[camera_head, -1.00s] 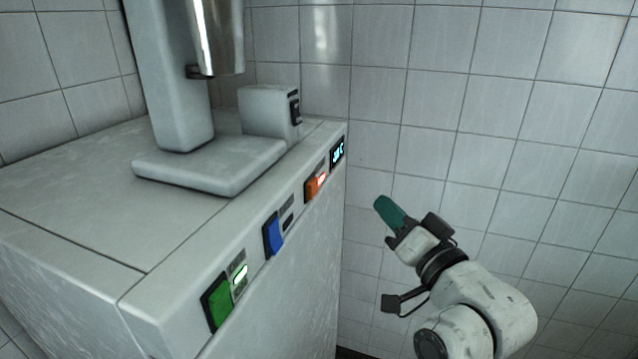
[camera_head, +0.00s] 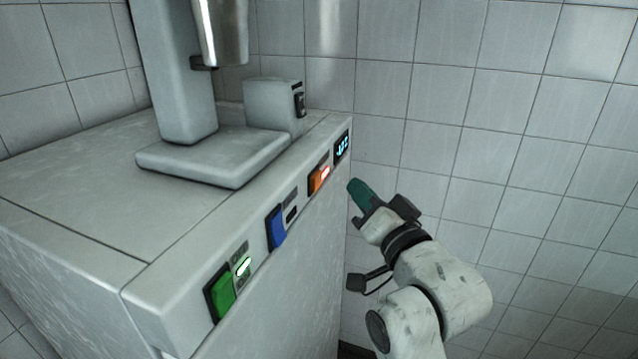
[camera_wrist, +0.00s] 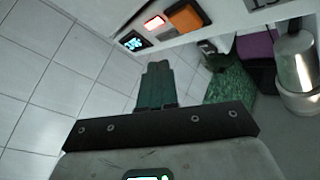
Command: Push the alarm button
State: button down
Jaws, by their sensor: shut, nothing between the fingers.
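The cabinet's front edge carries a green button (camera_head: 222,295), a blue button (camera_head: 276,227) and an orange button (camera_head: 318,180). No label marking one as the alarm button is readable. A red-lit lamp (camera_head: 325,171) sits beside the orange button. In the wrist view the orange button (camera_wrist: 187,17) and the red lamp (camera_wrist: 155,23) are at the top, beyond the fingertips. My gripper (camera_head: 354,186) has green fingers, shut and empty. In the head view its tips are just right of the orange button, apparently clear of it. The wrist view also shows the fingers (camera_wrist: 158,66).
A small lit display (camera_head: 342,146) is at the cabinet's far corner. A grey stand with a metal cylinder (camera_head: 224,35) and a small box (camera_head: 273,105) are on the cabinet top. The wrist view shows a green block (camera_wrist: 231,85) and a metal pot (camera_wrist: 296,65). A tiled wall is behind.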

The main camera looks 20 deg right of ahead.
jog(key=shift+w+a, duration=0.5)
jog(key=shift+a, duration=0.2)
jog(key=shift+w+a, duration=0.5)
jog(key=shift+a, duration=0.2)
jog(key=shift+a, duration=0.1)
dwell(1.0)
jog(key=shift+w+a, duration=0.2)
jog(key=shift+a, duration=0.05)
jog(key=shift+w+a, duration=0.25)
jog(key=shift+a, duration=0.05)
dwell(0.8)
dwell(0.3)
jog(key=shift+s+d, duration=0.5)
jog(key=shift+d, duration=0.1)
jog(key=s+d+p, duration=0.1)
jog(key=d, duration=0.1)
jog(key=s+d, duration=0.2)
jog(key=shift+p, duration=0.35)
